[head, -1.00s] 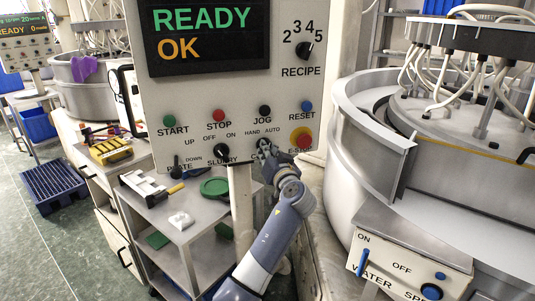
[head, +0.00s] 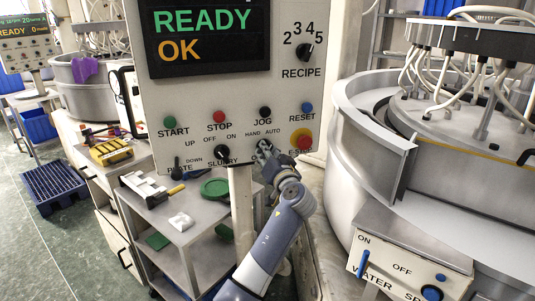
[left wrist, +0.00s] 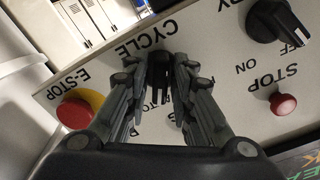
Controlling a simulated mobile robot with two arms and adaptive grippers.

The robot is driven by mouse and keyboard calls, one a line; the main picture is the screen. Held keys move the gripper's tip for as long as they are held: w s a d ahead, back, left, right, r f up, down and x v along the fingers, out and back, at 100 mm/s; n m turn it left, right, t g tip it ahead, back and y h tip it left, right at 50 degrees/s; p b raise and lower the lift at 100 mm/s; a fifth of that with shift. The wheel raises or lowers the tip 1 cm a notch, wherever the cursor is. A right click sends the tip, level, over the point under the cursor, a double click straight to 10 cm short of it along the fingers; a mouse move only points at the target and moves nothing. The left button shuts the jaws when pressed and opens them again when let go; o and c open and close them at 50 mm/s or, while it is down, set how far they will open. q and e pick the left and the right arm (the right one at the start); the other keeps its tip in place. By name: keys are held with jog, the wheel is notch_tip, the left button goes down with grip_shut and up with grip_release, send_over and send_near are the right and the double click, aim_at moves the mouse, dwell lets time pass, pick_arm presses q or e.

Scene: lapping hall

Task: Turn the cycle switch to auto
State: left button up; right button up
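The cycle switch, a dark knob (left wrist: 159,72), sits on the light grey control panel above the word CYCLE in the panel's own lettering, which appears upside down in the left wrist view. In the head view my gripper hides the knob, below the HAND and AUTO labels (head: 262,132). My left gripper (head: 264,149) is at the panel. Its two fingers (left wrist: 159,88) stand apart, one on each side of the knob, with narrow gaps showing. I cannot tell whether the tips touch it or which label the knob points to. My right gripper is not in view.
The red E-stop on its yellow collar (head: 301,139) is close right of my gripper. The slurry knob (head: 222,153) is left of it. Above are the stop (head: 219,117), jog (head: 265,112) and reset (head: 306,107) buttons. A large round machine (head: 350,170) stands at right.

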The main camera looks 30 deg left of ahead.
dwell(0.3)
pick_arm(q)
jog(key=v, duration=1.2)
